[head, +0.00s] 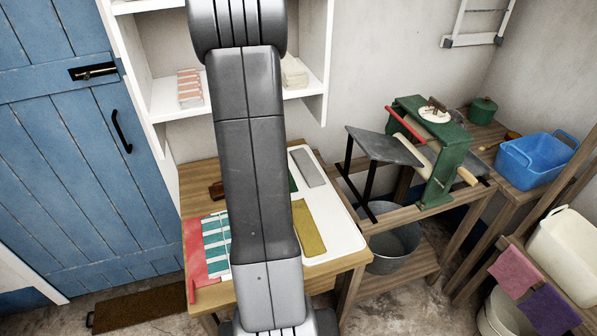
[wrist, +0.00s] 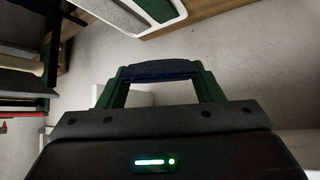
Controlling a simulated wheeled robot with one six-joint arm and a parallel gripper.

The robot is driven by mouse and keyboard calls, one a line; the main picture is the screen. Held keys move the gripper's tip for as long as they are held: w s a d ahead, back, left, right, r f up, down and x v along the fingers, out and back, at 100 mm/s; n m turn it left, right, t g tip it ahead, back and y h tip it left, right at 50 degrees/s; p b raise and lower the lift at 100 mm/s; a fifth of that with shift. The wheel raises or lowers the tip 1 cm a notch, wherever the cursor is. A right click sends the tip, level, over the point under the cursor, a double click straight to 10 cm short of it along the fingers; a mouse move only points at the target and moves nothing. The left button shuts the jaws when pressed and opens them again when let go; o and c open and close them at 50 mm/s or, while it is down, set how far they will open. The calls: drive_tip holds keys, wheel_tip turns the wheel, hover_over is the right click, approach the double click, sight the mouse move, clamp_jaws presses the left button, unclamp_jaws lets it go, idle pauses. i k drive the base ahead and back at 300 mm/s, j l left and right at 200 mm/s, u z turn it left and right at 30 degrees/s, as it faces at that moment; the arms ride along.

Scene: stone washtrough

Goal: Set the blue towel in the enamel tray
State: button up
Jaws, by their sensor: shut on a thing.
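The enamel tray (head: 341,222) is white and shallow and lies on the right part of the wooden table. A grey towel (head: 309,167) and a yellow-olive towel (head: 309,228) lie in it, with a green one partly hidden by my arm. In the wrist view, my gripper (wrist: 158,82) is shut on a dark blue folded towel (wrist: 158,70), held between its green fingers. The tray's edge shows at the top of that view, apart from the towel. In the head view my arm hides my gripper and the blue towel.
A red cloth (head: 205,265) and a teal striped cloth (head: 216,243) lie on the table's left side. A green mangle (head: 440,155) and a blue tub (head: 537,158) stand at the right. The tray's right strip is bare.

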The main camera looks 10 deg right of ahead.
sight(340, 244)
drive_tip(key=l+u, duration=0.2)
drive_tip(key=u, duration=0.15)
drive_tip(key=k+l+u, duration=0.1)
drive_tip(key=u, duration=0.25)
drive_tip(key=l+u, duration=0.2)
drive_tip(key=u, duration=0.15)
drive_tip(key=k+l+u, duration=0.45)
drive_tip(key=k+l, duration=0.85)
drive_tip(key=k, duration=0.1)
